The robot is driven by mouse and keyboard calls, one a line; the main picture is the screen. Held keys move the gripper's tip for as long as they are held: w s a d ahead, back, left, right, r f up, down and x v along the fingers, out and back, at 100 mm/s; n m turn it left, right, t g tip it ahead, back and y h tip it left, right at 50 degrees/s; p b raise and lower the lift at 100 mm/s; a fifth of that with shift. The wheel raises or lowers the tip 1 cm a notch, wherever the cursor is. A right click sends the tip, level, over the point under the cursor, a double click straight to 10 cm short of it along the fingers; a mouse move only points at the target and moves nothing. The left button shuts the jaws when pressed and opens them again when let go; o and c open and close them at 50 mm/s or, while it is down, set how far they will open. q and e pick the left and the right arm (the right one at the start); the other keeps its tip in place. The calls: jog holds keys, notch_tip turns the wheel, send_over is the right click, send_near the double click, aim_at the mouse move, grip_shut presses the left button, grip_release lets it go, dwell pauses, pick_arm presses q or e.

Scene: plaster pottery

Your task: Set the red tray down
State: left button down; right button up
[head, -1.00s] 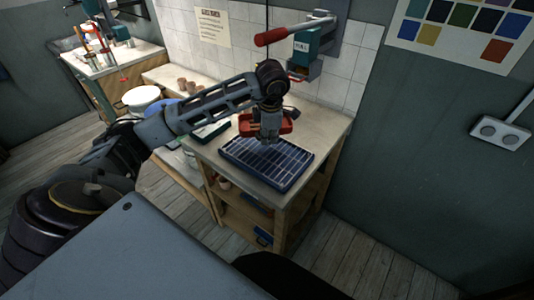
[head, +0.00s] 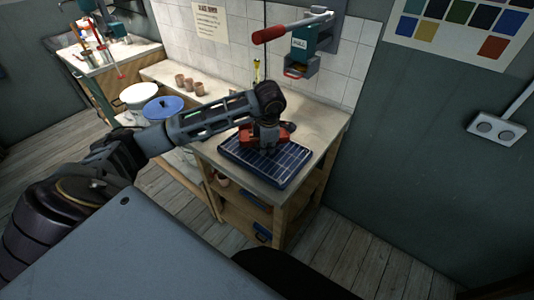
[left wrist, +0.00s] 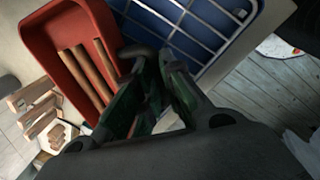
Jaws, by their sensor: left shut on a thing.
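The red tray (head: 246,138) is on the far side of the blue gridded rack (head: 262,172), at the bench, partly hidden by my gripper. In the left wrist view the red tray (left wrist: 45,45) holds several brown sticks (left wrist: 85,72), and the blue rack (left wrist: 185,25) is right beside it. My left gripper (head: 267,143) points down and is shut on the tray's near rim; its fingers (left wrist: 152,62) meet that edge in the wrist view. I cannot tell whether the tray touches the bench or the rack. My right gripper is not in view.
The wooden bench (head: 322,126) has free room to the right of the tray. A wall-mounted press with a red handle (head: 270,34) overhangs its back. A blue-lidded bucket (head: 163,107), a white bucket (head: 138,93) and small brown pots (head: 190,84) are to the left.

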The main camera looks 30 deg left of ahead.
aim_at(267, 159)
pick_arm(q)
jog(key=shift+f, duration=1.75)
jog(key=c, duration=1.5)
grip_release()
jog(key=shift+c, duration=0.2)
jog(key=shift+r, duration=0.15)
notch_tip(267, 159, up, 12)
jog(key=s+d, duration=0.1)
jog(key=shift+s+d+f+b, duration=0.25)
jog(key=shift+s+b, duration=0.05)
jog(key=shift+s, duration=0.05)
